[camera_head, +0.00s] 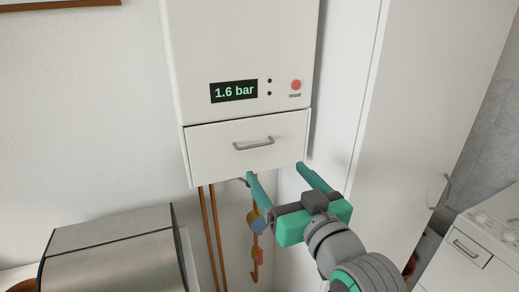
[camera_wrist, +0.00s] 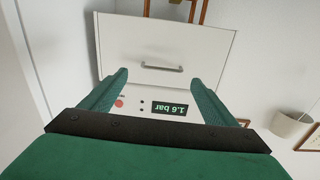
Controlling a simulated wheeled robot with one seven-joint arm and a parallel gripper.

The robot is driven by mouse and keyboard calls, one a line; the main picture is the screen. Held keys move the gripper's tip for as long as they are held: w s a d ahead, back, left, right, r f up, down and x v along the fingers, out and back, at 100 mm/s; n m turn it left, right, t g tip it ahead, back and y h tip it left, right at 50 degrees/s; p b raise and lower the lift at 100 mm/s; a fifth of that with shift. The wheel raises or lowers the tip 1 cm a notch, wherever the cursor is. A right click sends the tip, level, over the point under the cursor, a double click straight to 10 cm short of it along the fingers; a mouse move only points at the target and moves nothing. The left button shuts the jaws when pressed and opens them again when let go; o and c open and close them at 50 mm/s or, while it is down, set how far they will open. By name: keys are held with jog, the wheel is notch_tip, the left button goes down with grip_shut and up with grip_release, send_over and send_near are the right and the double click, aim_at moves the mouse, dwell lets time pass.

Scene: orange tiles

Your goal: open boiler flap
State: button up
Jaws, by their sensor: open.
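The white boiler (camera_head: 240,45) hangs on the wall in the head view, with a "1.6 bar" display (camera_head: 233,91) and a red reset button (camera_head: 296,84). Its flap (camera_head: 215,150) is the lower front panel and looks closed, with a thin dark seam along its top. A grey bar handle (camera_head: 253,144) sits on the flap. My gripper (camera_head: 275,171) is open and empty, with its fingertips just below the handle in the picture. In the wrist view the boiler appears upside down, and the handle (camera_wrist: 162,67) shows between the fingertips (camera_wrist: 158,78), apparently untouched.
Copper pipes (camera_head: 207,230) and coloured valves (camera_head: 257,222) run below the boiler. A steel box (camera_head: 115,250) stands at lower left. A tall white cabinet (camera_head: 410,90) is close on the right, with a white drawer unit (camera_head: 470,250) beyond it.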

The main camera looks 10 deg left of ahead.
aim_at(257, 146)
jog(key=shift+n, duration=0.3)
jog(key=x, duration=0.3)
jog(key=r+x, duration=0.1)
jog(key=x, duration=0.6)
jog(key=shift+a+r, duration=0.15)
jog(key=shift+a, duration=0.3)
jog(key=c, duration=1.3)
jog(key=shift+o, duration=0.2)
jog(key=shift+d, duration=0.15)
